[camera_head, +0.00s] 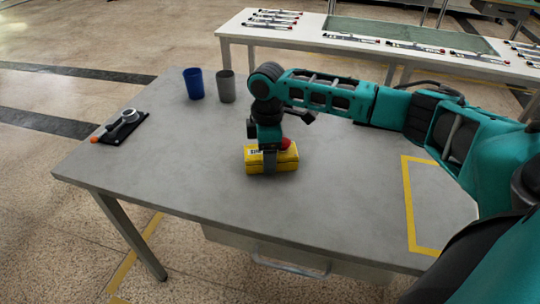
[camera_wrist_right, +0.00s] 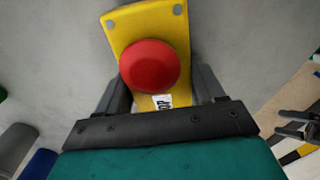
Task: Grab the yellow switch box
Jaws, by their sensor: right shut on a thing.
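The yellow switch box (camera_head: 286,163) with a red round button sits on the grey table near its middle. My right gripper (camera_head: 270,161) comes down on it from above, one finger against its near side. In the right wrist view the box (camera_wrist_right: 165,28) and its red button (camera_wrist_right: 149,66) lie between the two fingers of my right gripper (camera_wrist_right: 158,95), which is shut on it. Part of the box is hidden by the gripper. The box appears to rest on the table.
A blue cup (camera_head: 194,84) and a grey cup (camera_head: 226,87) stand at the back of the grey table (camera_head: 180,160). A black tray (camera_head: 118,132) with tools lies at the left. A yellow-outlined area (camera_head: 430,200) at the right is empty.

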